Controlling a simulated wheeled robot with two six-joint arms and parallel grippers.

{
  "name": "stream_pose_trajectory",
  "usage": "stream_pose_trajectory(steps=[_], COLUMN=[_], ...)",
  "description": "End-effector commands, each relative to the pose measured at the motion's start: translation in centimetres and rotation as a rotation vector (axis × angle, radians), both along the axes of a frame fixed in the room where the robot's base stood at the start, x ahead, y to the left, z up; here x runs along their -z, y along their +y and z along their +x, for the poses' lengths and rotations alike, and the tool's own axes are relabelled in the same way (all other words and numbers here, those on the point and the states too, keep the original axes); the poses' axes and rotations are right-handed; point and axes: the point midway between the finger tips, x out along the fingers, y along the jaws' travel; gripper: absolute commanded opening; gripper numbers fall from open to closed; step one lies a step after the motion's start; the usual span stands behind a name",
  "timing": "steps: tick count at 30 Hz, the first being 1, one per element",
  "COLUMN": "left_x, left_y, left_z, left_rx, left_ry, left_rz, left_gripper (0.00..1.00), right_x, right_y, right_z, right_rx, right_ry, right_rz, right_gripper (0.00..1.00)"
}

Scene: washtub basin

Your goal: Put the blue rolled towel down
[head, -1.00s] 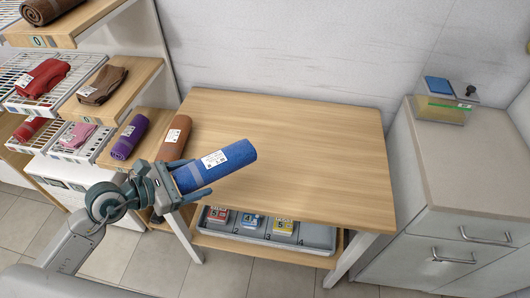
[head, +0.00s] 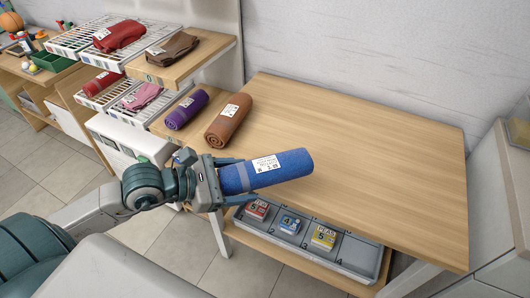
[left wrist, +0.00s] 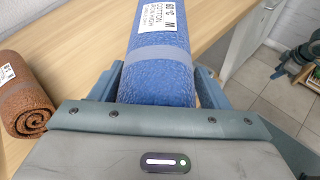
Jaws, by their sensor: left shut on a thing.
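The blue rolled towel (head: 292,165) has a white label and is held by one end in my left gripper (head: 228,177). The gripper is shut on it at the front left edge of the wooden table (head: 370,150). The towel points right, over the table top; I cannot tell whether it touches the wood. In the left wrist view the towel (left wrist: 158,70) runs forward from between the two fingers (left wrist: 155,88), label up. My right gripper is not in view.
A brown rolled towel (head: 229,120) lies on the table's left end. A purple roll (head: 186,110) lies on a shelf beside it. Below the table top is a grey tray (head: 345,255) with small boxes. The table's middle and right are clear.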

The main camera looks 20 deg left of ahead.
Motion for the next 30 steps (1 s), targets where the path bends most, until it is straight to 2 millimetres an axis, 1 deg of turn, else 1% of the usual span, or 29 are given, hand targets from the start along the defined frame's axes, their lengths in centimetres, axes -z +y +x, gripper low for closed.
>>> stream_pose_trajectory(steps=[1, 5, 11, 13, 17, 18, 24, 27, 30], left_x=[0.3, 0.4, 0.5, 0.5, 0.4, 0.4, 0.8, 1.0, 1.1], left_y=[0.0, 0.1, 0.3, 0.4, 0.6, 0.7, 1.1, 1.2, 1.3], left_z=[0.4, 1.0, 3.1, 3.8, 6.5, 7.4, 11.6, 12.8, 13.4], left_rx=[0.000, -0.001, -0.003, -0.002, -0.005, -0.006, -0.003, -0.003, -0.002], left_ry=[-0.005, -0.005, -0.006, -0.006, -0.005, -0.004, -0.002, -0.001, -0.001], left_rz=[0.000, 0.002, -0.002, -0.002, -0.009, -0.008, -0.006, -0.002, 0.000], left_gripper=[0.43, 0.43, 0.43, 0.43, 0.43, 0.43, 0.43, 0.43, 0.43], right_x=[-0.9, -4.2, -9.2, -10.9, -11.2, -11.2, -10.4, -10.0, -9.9], right_y=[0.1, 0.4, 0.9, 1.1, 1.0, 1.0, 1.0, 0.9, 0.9], right_z=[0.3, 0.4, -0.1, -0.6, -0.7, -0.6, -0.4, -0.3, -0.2], right_rx=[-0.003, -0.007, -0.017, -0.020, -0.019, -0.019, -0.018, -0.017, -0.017], right_ry=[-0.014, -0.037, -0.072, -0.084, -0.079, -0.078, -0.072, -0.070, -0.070], right_rz=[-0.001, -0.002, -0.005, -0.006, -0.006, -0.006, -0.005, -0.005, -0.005], right_gripper=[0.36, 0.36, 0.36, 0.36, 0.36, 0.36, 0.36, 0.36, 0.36])
